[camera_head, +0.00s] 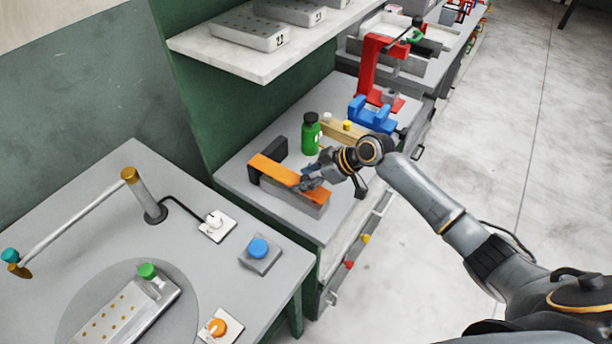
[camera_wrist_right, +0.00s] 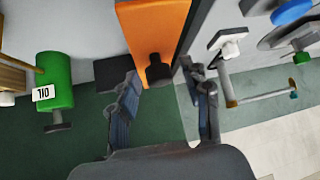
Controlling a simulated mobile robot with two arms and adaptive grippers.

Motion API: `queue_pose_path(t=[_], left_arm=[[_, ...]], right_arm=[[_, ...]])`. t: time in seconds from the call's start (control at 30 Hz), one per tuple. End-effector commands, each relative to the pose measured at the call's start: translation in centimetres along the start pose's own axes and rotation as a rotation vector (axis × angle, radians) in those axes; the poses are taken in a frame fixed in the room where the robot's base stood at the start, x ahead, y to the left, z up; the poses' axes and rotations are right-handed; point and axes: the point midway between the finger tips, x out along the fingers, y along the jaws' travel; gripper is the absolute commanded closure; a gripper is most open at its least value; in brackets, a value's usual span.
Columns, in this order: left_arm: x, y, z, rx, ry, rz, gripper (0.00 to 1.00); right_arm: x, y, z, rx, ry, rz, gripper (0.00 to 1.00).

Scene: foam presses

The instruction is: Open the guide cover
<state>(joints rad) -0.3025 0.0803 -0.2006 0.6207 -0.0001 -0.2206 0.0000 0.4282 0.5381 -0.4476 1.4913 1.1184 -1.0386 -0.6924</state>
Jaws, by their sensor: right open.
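The guide cover is a long orange plate (camera_head: 270,168) lying along the top of a grey block (camera_head: 290,199) on the bench. My right gripper (camera_head: 306,181) is over the right part of the plate. In the wrist view its open fingers (camera_wrist_right: 163,76) stand either side of the knob, with visible room around it; contact cannot be made out. My left gripper is not in view.
A green oil bottle (camera_head: 311,134) stands just behind the gripper, and a black block (camera_head: 281,146) stands by the plate's far side. Blue (camera_head: 370,115) and red (camera_head: 371,70) presses are farther back. A shelf (camera_head: 246,62) overhangs the bench. A round plate (camera_head: 78,303) is at front left.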

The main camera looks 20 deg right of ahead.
Motion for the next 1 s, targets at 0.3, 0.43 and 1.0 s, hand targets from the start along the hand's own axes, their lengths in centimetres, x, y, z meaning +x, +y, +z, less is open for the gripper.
queue_pose_path(t=[0.3, 0.43, 1.0], left_arm=[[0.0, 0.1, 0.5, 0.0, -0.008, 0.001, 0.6], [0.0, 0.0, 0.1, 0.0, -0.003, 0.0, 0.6], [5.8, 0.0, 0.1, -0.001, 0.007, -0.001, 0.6]], right_arm=[[0.0, 0.0, 0.0, 0.0, 0.0, 0.0, 0.91], [0.0, 0.0, 0.0, 0.0, 0.0, 0.0, 1.0], [-0.7, 6.8, 1.7, 0.001, 0.0, 0.006, 1.0]])
